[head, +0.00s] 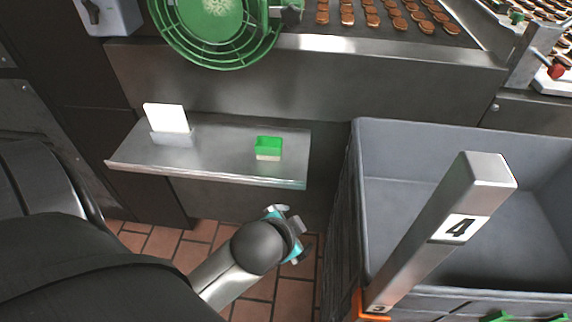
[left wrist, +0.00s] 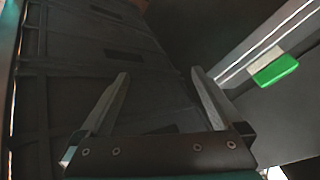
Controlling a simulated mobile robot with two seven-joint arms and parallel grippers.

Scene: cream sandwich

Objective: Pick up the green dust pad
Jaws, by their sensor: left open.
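The green dust pad (head: 268,147) is a small block with a green top and a pale lower part. It lies on the right part of a metal shelf (head: 222,165). In the left wrist view the pad (left wrist: 274,70) shows at the upper right, outside the jaws. My left gripper (head: 289,232) is in front of and below the shelf edge, slightly right of the pad and apart from it. In the left wrist view my left gripper (left wrist: 158,88) has its two fingers spread with nothing between them. My right gripper is not in view.
A large grey bin (head: 357,190) stands right of the shelf, close to my left gripper. A metal post marked 4 (head: 440,235) rises in front of it. A white card in a holder (head: 168,120) stands on the shelf's left. A green round guard (head: 215,62) and a conveyor of brown biscuits (head: 390,25) are above.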

